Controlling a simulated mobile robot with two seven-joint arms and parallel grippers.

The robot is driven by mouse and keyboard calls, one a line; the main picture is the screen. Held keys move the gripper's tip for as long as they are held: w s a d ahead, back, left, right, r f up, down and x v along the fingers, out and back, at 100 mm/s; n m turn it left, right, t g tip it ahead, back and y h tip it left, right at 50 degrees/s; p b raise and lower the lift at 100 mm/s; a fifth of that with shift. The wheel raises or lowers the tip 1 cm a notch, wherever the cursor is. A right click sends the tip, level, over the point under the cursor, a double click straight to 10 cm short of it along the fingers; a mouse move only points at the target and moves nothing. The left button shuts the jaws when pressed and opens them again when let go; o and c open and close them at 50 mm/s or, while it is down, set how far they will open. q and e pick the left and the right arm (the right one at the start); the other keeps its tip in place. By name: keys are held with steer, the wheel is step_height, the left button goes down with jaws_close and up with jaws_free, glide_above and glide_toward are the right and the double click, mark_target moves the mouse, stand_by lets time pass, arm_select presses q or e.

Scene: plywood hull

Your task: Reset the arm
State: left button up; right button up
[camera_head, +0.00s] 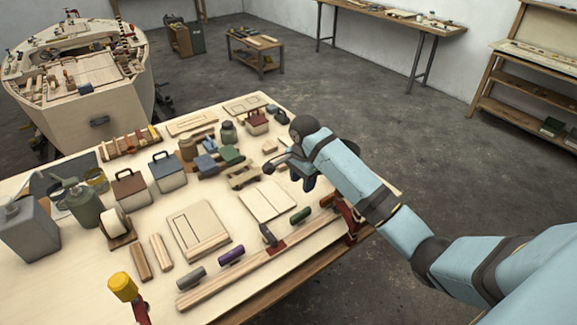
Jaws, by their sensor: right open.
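My right arm (345,168) comes in from the right edge and reaches over the right part of the plywood worktable (85,290). Its dark gripper (275,165) is at the far end of the arm, open, with its fingers pointing left above the table. I see nothing held between the fingers. The gripper is small in the picture and partly hidden by its own wrist. My left arm and left gripper are not in view.
Tool boxes (168,172), a grey can (28,230), flat wooden panels (198,230) and a long wooden strip (240,275) crowd the table. A red clamp (348,216) stands near the arm. A plywood hull (95,100) is at back left. The floor (400,130) right of the table is clear.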

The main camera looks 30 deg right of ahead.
steer(key=s+a+f+n+t, duration=0.1)
steer(key=s+a+f+n, duration=0.35)
steer(key=s, duration=0.35)
steer(key=s+a+f+n+t, duration=0.1)
steer(key=s+a+f+n, duration=0.3)
steer(key=s, duration=0.4)
steer(key=s+a+r+n+t, duration=0.1)
steer(key=s+r+n, duration=0.2)
steer(key=s+n, duration=0.35)
steer(key=s+a+r+n+t, duration=0.1)
steer(key=s+r+n, duration=0.2)
steer(key=s, duration=0.7)
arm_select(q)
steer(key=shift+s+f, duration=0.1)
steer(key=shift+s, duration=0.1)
arm_select(e)
steer(key=w+a+f+t+y, duration=0.1)
steer(key=w+a+f+t, duration=0.1)
steer(key=f, duration=0.5)
steer(key=w+a+f+n+t+y, duration=0.1)
steer(key=w+a+f+t+y, duration=0.1)
steer(key=f, duration=0.5)
steer(key=w+a+t, duration=0.1)
steer(key=a+t, duration=0.1)
steer(key=t, duration=0.1)
steer(key=shift+f+n, duration=0.15)
steer(key=shift+n, duration=0.15)
